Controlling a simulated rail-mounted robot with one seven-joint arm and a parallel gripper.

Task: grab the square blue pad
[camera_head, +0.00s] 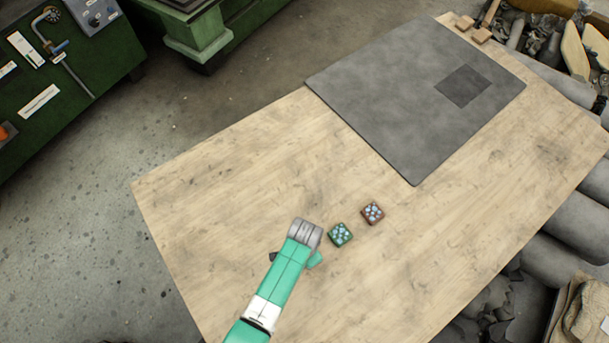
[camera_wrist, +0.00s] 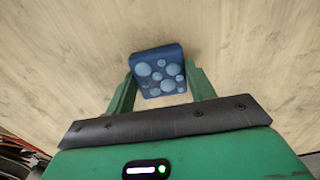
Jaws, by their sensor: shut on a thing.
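The square blue pad (camera_wrist: 159,72) has lighter blue round spots. In the wrist view it sits between the two green fingers of my gripper (camera_wrist: 161,88), which is shut on it. In the head view my gripper (camera_head: 298,258) is low over the wooden table, left of the other two pads, and my own wrist and arm hide the blue pad there. I cannot tell whether the pad touches the table.
A green spotted pad (camera_head: 340,235) and a reddish-brown spotted pad (camera_head: 373,213) lie just right of my gripper on the wooden table (camera_head: 230,160). A grey mat (camera_head: 390,85) with a darker square (camera_head: 463,86) covers the far part. The table's left side is clear.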

